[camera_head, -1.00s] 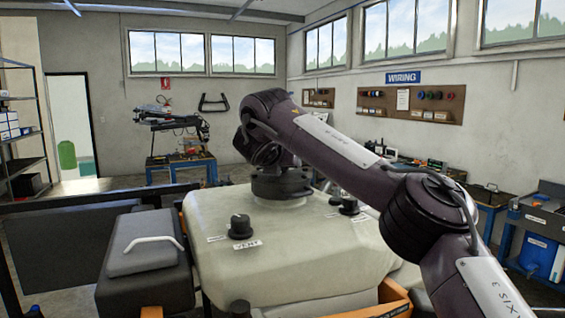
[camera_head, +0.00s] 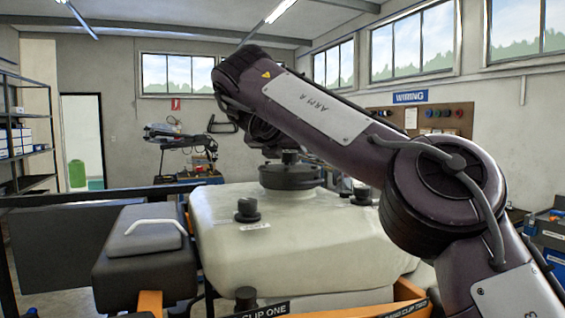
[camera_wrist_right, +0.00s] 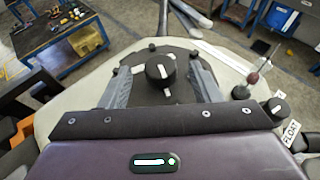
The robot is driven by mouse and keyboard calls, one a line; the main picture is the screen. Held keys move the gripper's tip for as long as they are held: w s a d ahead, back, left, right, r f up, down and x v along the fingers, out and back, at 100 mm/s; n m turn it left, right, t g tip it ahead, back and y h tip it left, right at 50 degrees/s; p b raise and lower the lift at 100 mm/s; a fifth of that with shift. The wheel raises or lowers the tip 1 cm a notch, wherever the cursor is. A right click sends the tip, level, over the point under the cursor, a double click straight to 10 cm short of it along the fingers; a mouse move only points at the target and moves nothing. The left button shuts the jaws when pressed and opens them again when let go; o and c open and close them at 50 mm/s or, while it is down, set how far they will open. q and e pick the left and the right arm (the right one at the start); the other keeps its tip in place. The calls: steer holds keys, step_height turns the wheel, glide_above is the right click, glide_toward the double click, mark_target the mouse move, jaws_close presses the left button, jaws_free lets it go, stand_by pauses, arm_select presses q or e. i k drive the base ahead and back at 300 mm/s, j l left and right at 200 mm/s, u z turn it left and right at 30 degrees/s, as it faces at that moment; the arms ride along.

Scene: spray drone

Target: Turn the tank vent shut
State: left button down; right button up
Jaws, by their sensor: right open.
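The tank vent is a black knob (camera_head: 247,210) on a round base, at the left front of the cream tank (camera_head: 300,250) in the head view. A small white label sits below it. My right gripper (camera_wrist_right: 160,72) is open, away from the vent, over the large black lid (camera_head: 290,176) on top of the tank. In the right wrist view, a black knob with a white bar (camera_wrist_right: 158,70) on this lid shows between the fingers, without visible grip. My right arm hides most of the gripper in the head view. My left gripper is not in view.
A dark case with a white handle (camera_head: 146,246) lies left of the tank. A workbench (camera_head: 195,177) stands behind.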

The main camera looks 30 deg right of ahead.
mark_target(247, 207)
steer(key=k, duration=1.5)
